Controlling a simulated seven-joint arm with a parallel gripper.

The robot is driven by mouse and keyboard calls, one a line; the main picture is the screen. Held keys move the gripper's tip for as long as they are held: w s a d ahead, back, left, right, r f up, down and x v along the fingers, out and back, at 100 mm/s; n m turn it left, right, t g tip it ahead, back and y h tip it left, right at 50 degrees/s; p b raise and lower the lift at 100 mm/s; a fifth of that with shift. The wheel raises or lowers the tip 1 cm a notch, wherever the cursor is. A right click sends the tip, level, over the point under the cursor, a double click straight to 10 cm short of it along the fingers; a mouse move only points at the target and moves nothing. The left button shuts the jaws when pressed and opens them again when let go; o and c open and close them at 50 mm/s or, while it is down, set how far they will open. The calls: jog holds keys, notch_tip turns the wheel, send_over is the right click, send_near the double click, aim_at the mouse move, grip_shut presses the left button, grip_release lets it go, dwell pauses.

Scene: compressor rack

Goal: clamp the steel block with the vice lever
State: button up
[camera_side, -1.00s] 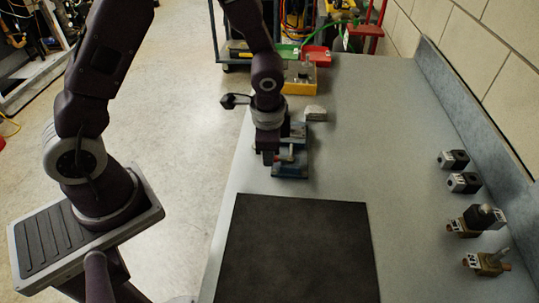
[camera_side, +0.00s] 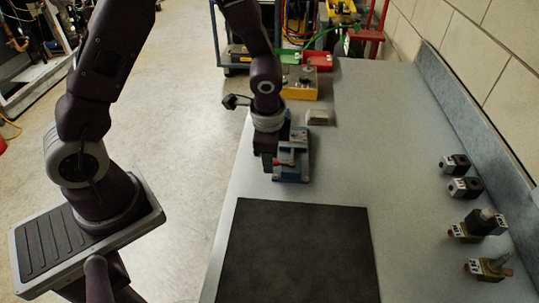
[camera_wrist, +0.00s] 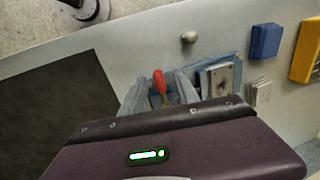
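The blue vice (camera_side: 291,176) stands on the bench behind the black mat, partly hidden by my arm. In the wrist view, its blue base (camera_wrist: 236,62) shows with a pale metal block (camera_wrist: 218,80) on it, which looks like the steel block; whether the jaws press on it I cannot tell. The vice lever's red handle (camera_wrist: 158,80) rises between the two grey fingers of my gripper (camera_wrist: 160,90). The fingers look apart, one on each side of the handle, with no clear contact. In the side view, my gripper (camera_side: 268,163) is low beside the vice's left side.
A black mat (camera_side: 298,250) lies in front of the vice. A loose grey block (camera_side: 320,117) and a yellow box (camera_side: 300,82) stand behind it. Several fittings (camera_side: 465,187) line the bench's right side. The bench between is clear.

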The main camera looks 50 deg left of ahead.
notch_tip(320, 180, up, 7)
jog(key=s, duration=0.1)
jog(key=shift+d, duration=0.45)
jog(key=s+r+n+t+h, duration=0.1)
jog(key=s+r+n+t, duration=0.3)
jog(key=s+r+n, duration=0.5)
jog(key=s+r, duration=0.7)
jog(key=s, duration=0.2)
jog(key=shift+s+a+h, duration=0.15)
jog(key=shift+s+h, duration=0.05)
jog(key=shift+h, duration=0.1)
